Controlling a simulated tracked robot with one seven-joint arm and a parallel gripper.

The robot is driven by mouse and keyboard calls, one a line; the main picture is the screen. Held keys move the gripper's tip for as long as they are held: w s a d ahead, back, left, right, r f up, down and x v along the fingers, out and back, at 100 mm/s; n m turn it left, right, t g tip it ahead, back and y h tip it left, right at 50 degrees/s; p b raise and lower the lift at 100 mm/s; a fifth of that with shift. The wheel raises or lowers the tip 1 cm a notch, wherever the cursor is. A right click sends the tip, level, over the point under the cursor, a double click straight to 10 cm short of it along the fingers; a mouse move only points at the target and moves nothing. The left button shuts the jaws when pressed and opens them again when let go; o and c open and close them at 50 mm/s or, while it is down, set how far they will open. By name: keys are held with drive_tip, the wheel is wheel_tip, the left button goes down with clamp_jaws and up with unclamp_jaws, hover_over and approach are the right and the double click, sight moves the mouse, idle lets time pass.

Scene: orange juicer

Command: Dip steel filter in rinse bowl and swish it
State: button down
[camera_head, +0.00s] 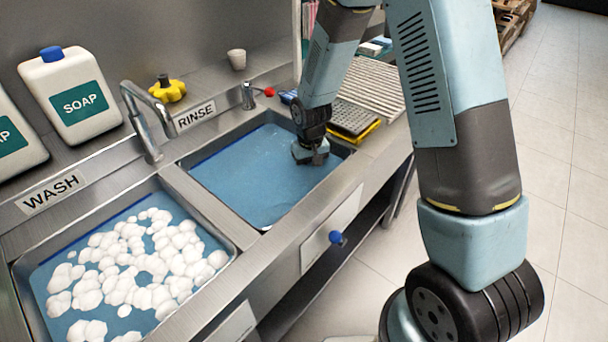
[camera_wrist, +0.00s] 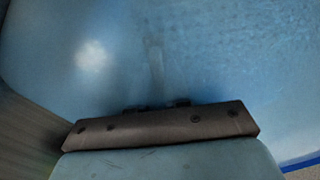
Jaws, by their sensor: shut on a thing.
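My gripper (camera_head: 311,155) points down at the right side of this basin, low at the blue water. Its fingertips are hidden below the wrist in the head view. In the wrist view the dark gripper edge (camera_wrist: 160,126) sits over the blue water (camera_wrist: 230,55), with only small dark finger parts showing. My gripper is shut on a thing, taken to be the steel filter. The filter cannot be clearly made out; a faint pale streak shows in the water beyond the gripper.
The foam-filled wash basin (camera_head: 130,265) lies at the left, past a steel divider. A tap (camera_head: 150,120) stands behind the divider. A drying rack (camera_head: 372,85) lies beyond the rinse basin.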

wheel_tip(320, 180, up, 16)
drive_tip(key=shift+r, duration=0.25)
idle(1.1)
